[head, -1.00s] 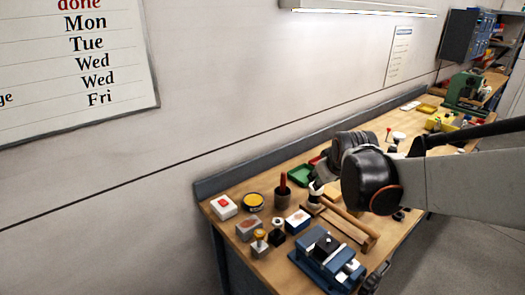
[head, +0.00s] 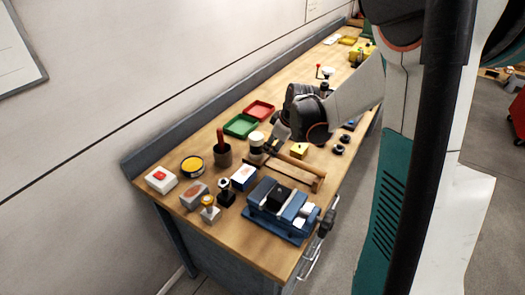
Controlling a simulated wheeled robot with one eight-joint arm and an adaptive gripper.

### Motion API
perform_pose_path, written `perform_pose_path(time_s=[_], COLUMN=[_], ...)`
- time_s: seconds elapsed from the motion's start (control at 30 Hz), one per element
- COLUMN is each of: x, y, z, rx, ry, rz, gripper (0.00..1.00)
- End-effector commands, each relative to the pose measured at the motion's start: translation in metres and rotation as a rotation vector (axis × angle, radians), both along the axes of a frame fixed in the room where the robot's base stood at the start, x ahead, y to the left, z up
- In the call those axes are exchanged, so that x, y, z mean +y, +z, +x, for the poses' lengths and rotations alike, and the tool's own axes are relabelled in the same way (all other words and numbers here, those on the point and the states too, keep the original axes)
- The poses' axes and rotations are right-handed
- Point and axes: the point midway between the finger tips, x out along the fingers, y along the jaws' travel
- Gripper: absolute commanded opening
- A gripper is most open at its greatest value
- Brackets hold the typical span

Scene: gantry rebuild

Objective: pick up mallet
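What looks like the mallet (head: 256,141) is in the head view, near the middle of the bench. Its head seems to be the pale and dark cylinder. A wooden bar beside it, running right, may be its handle, but I cannot separate it clearly from the wooden frame (head: 318,184) there. My gripper (head: 271,146) is just right of the pale and dark head, over the left end of the wooden bar. It is small and dark, partly hidden by my wrist. I cannot tell whether it touches anything or how its fingers stand.
A blue vise (head: 283,212) stands at the bench's front edge. A yellow block (head: 299,150) is right of my gripper.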

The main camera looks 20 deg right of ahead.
Motion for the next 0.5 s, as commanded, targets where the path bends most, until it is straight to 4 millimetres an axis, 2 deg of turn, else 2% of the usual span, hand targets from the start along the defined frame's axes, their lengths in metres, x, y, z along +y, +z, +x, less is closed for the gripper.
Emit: perform_pose_path(time_s=[0.1,0.37,0.5], x=[0.001,0.001,0.001], y=[-0.013,-0.025,-0.044], z=[0.006,0.011,0.018], rx=[0.000,-0.001,0.000], ry=[0.000,-0.001,-0.001], rz=[0.000,0.000,0.000], gripper=[0.44,0.44,0.44])
